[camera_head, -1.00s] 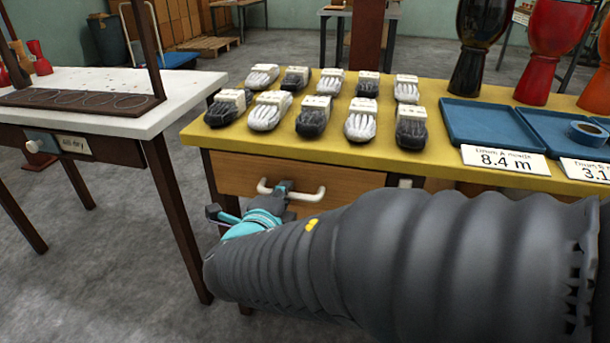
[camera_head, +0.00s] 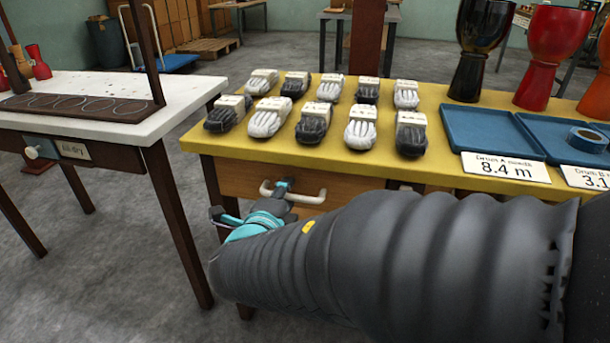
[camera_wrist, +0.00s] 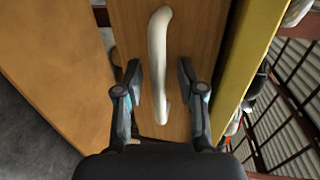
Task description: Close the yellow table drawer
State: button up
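The yellow table (camera_head: 440,168) has a wooden drawer front (camera_head: 238,180) below its top, with a pale, bar-shaped handle (camera_head: 312,198). In the wrist view the handle (camera_wrist: 158,45) runs upright across the wooden drawer front (camera_wrist: 195,45). My gripper (camera_wrist: 159,68) is open, with one finger on each side of the handle's lower part. Gaps show between the fingers and the handle. In the head view my gripper (camera_head: 283,190) is at the handle and covers its middle. My arm hides the drawer's lower right part. How far the drawer stands out is hard to tell.
Several glove-like items (camera_head: 310,122) lie on the yellow top. Blue trays (camera_head: 490,130), label cards and goblet drums (camera_head: 470,75) stand to the right. A white-topped table (camera_head: 130,118) with its own drawer is close at the left. Grey floor shows between the tables.

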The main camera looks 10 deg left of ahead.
jog(key=v, duration=1.1)
jog(key=shift+s, duration=0.15)
jog(key=shift+d, duration=0.1)
